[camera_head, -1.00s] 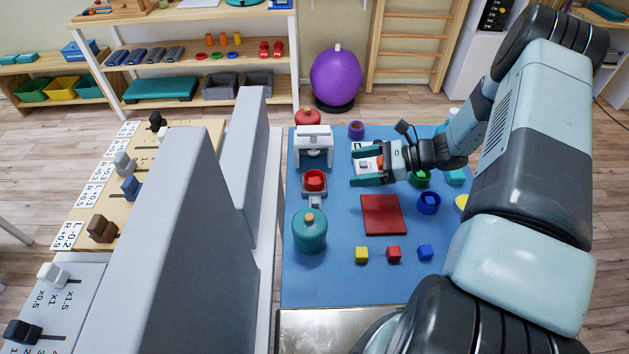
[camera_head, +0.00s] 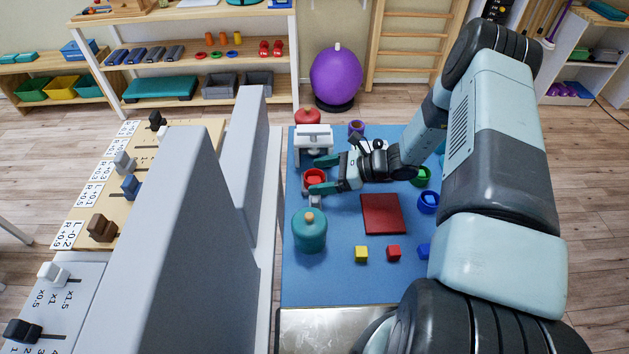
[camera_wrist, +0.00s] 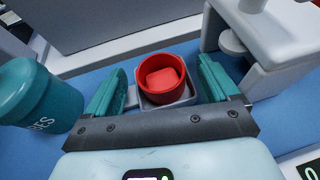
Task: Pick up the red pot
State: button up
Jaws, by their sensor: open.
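A small open red pot (camera_head: 314,177) with a red block (camera_wrist: 163,79) inside stands upright on a small grey tray (camera_wrist: 180,101) in front of a white press-like device (camera_head: 313,137). My gripper (camera_head: 320,175) is open, with one teal finger on either side of the pot in both views. In the wrist view the red pot (camera_wrist: 161,97) sits between the fingers, with gaps to each. Whether the fingers are down at the pot's height is hard to tell. Another rounded red container (camera_head: 307,117) stands behind the white device.
A teal jar (camera_head: 310,232) stands close to the tray, nearer the front; it also shows at left in the wrist view (camera_wrist: 40,94). The white device is close on the other side. A red square (camera_head: 383,214) and small cubes lie on the blue mat (camera_head: 330,285).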

jog(key=c, duration=1.2)
jog(key=shift+r, duration=0.15)
